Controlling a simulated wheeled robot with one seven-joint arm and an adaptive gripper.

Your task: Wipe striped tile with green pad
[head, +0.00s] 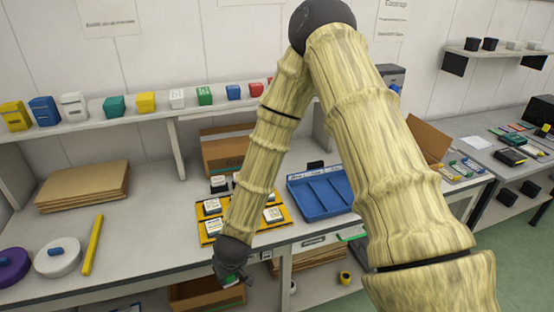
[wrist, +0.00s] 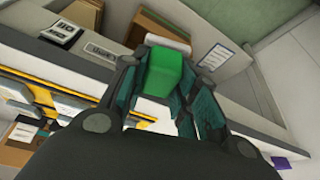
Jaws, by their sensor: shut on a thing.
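My gripper (head: 232,279) hangs low in front of the bench's front edge in the head view. It is shut on a green pad (wrist: 164,70), which sits between the two fingers in the wrist view. Only a small green part of the pad shows in the head view. White tiles with dark marks lie on a yellow tray (head: 238,237) on the bench, behind and above the gripper. The arm covers part of this tray. I cannot tell which tile is the striped one.
A blue compartment tray (head: 322,199) lies right of the yellow tray. A yellow bar (head: 93,245), a white disc (head: 58,257) and a stack of brown boards (head: 84,187) are on the left bench. Coloured blocks line the shelf (head: 150,118). A cardboard box (head: 192,293) stands below.

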